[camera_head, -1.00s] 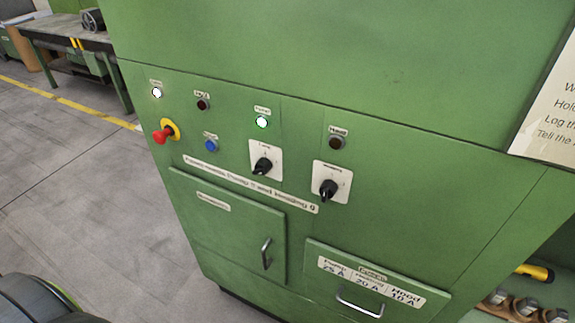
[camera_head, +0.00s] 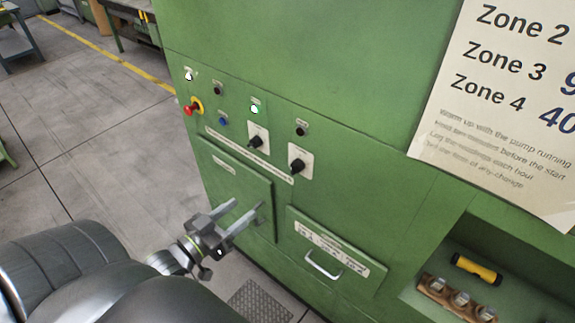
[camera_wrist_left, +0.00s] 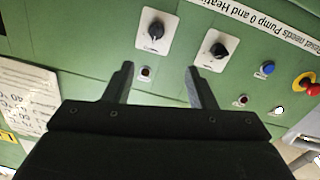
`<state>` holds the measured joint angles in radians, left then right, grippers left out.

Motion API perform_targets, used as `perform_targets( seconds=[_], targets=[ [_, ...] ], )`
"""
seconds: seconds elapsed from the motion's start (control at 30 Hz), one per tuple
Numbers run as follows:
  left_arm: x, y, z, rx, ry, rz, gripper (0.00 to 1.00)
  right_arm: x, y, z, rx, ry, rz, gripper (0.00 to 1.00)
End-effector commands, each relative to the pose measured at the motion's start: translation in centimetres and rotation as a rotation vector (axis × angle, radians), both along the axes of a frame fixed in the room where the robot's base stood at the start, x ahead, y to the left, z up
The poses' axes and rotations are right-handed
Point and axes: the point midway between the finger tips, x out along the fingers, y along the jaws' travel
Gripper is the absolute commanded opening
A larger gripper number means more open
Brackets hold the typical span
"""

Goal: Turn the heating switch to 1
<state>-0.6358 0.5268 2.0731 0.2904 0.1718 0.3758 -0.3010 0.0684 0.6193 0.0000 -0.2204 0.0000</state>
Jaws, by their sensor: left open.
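The heating switch (camera_head: 297,166) is a black rotary knob on a white plate, the right one of two on the green cabinet. The pump switch (camera_head: 256,141) is left of it. Their fine markings and exact settings are too small to read. The dark lamp (camera_head: 301,130) above the heating switch is unlit. In the left wrist view, upside down, the heating switch (camera_wrist_left: 156,30) shows ahead of the fingers, with the pump switch (camera_wrist_left: 219,50) to its right. My left gripper (camera_head: 247,209) is open and empty, lower left of the switches and apart from them.
Below are a door (camera_head: 232,187) and a handled drawer (camera_head: 322,262). A notice (camera_head: 490,110) and a shelf with a yellow torch (camera_head: 476,269) are at right.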

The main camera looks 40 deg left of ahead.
Motion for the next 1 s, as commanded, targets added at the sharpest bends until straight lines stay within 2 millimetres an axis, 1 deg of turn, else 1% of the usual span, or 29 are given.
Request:
perform_targets(
  seconds=[0.03,0.17,0.3,0.37,0.53,1.0],
  targets=[
    [0.1,-0.2,0.5,-0.003,-0.007,-0.005,0.51,0.1,0.1,0.1,0.001,-0.001,0.0,0.0],
    [1.1,-0.4,0.6,-0.005,-0.011,-0.008,0.51,0.2,-0.1,0.1,-0.001,-0.003,0.001,0.0],
    [3.0,-0.6,0.6,-0.003,-0.013,-0.006,0.51,0.2,-0.8,0.3,-0.01,-0.002,0.003,0.0],
    [4.1,-0.8,0.1,-0.003,-0.015,-0.008,0.51,0.2,-1.0,-0.8,-0.013,-0.003,0.005,0.0],
    [7.1,-1.1,-0.1,-0.004,-0.014,-0.007,0.51,0.1,-1.4,-2.7,-0.018,-0.003,0.005,0.0],
    [14.1,-2.0,0.1,-0.003,-0.013,-0.006,0.51,0.1,-1.0,-7.8,-0.013,-0.002,0.004,0.0]
  ],
)
